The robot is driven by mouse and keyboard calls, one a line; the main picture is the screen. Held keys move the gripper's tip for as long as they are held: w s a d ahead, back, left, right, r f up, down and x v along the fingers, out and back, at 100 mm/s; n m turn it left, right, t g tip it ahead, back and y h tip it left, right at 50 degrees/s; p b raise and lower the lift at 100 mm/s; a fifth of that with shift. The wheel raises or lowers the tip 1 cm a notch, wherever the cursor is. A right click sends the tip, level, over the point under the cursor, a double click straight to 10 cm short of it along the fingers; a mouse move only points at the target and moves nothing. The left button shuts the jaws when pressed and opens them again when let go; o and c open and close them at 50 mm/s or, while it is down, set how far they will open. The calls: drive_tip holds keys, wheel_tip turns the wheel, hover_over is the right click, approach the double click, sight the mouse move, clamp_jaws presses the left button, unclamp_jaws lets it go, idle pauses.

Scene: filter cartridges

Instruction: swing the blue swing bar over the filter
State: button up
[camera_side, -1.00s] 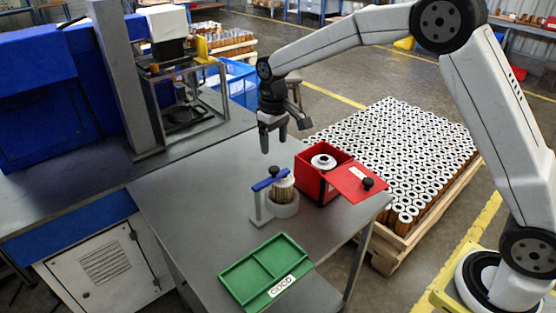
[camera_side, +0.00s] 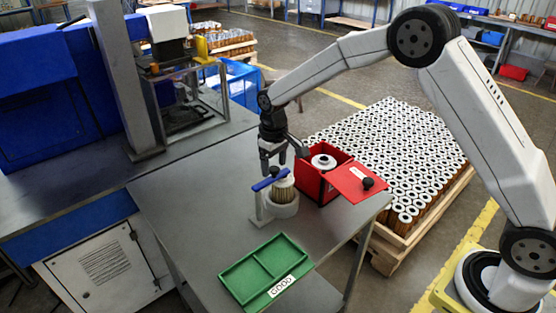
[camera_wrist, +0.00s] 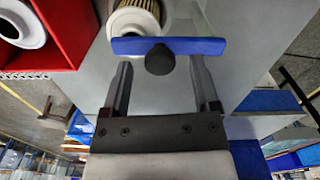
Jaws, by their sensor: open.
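The blue swing bar (camera_side: 263,185) sits on a white post beside the holder, and its dark knob (camera_wrist: 160,60) stands up from it. The filter (camera_side: 283,191) stands upright in the holder (camera_side: 286,210). My gripper (camera_side: 273,167) is open just above the bar. In the wrist view its fingers (camera_wrist: 160,68) lie either side of the knob; I cannot tell whether they touch it.
A red open box (camera_side: 318,184) holding a white-topped filter stands right of the holder, with its red lid (camera_side: 359,182) beside it. A green divided tray (camera_side: 247,274) lies at the front. The table (camera_side: 190,205) left of the holder is clear.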

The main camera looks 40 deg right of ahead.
drive_tip(key=shift+f, duration=0.3)
clamp_jaws()
idle(1.3)
